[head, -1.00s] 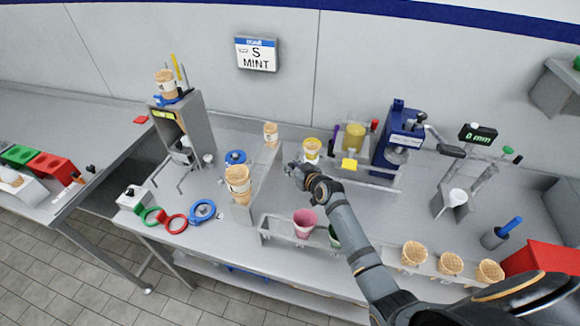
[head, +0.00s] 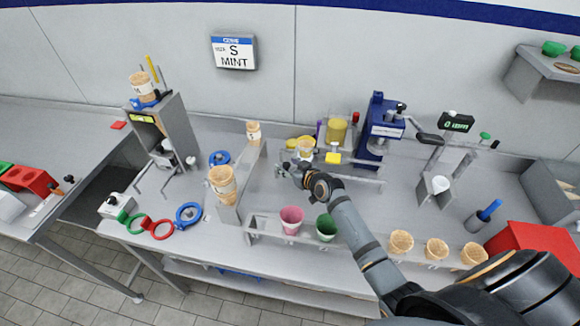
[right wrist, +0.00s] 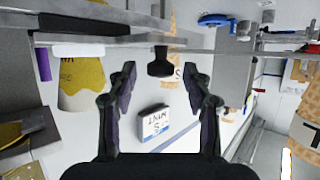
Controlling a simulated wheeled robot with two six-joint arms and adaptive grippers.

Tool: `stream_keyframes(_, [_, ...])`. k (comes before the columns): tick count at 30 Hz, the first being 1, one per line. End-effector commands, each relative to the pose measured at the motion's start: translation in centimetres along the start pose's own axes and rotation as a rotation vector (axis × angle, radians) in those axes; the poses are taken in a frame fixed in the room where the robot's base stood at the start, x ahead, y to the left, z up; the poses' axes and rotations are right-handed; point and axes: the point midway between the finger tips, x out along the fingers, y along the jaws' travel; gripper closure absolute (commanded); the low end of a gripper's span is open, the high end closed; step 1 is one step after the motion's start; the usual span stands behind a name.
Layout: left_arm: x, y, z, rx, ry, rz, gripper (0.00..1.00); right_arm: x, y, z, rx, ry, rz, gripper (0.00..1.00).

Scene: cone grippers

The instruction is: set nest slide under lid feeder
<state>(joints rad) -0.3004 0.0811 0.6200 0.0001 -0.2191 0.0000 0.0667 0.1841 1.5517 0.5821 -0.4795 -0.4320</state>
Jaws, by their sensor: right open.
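My right gripper (head: 284,169) is open at the middle of the counter, its arm coming in from the lower right. In the right wrist view a black knob (right wrist: 160,65) shows between the spread fingers (right wrist: 158,92); whether they touch it I cannot tell. The knob sits by a grey rail that may belong to the nest slide; the slide itself is not clear. A grey tower (head: 176,122) with a lit display and a paper-wrapped cone on top stands at the left; I cannot tell whether it is the lid feeder. My left gripper is out of view.
A low rack holds a pink cup (head: 291,220) and a green cup (head: 326,227) in front of my gripper. A blue press (head: 382,130) stands behind right. A wrapped cone (head: 222,184) stands left; waffle cones (head: 401,242) stand right, near my forearm.

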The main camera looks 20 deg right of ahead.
Motion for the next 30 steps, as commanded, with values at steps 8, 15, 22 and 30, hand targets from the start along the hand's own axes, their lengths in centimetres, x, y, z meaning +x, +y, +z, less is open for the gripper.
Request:
stream_keyframes(8, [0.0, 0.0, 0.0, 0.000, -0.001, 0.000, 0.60, -4.6, 0.1, 0.2, -0.007, -0.003, 0.000, 0.50])
stream_keyframes(15, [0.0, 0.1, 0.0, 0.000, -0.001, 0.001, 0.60, -10.0, 0.0, 0.1, -0.006, -0.003, -0.002, 0.50])
stream_keyframes(22, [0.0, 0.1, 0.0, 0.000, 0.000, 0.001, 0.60, -12.0, 0.0, 0.1, -0.002, -0.001, -0.001, 0.50])
stream_keyframes(30, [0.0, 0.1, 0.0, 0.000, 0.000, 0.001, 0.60, -12.0, 0.1, 0.0, 0.002, 0.000, 0.000, 0.49])
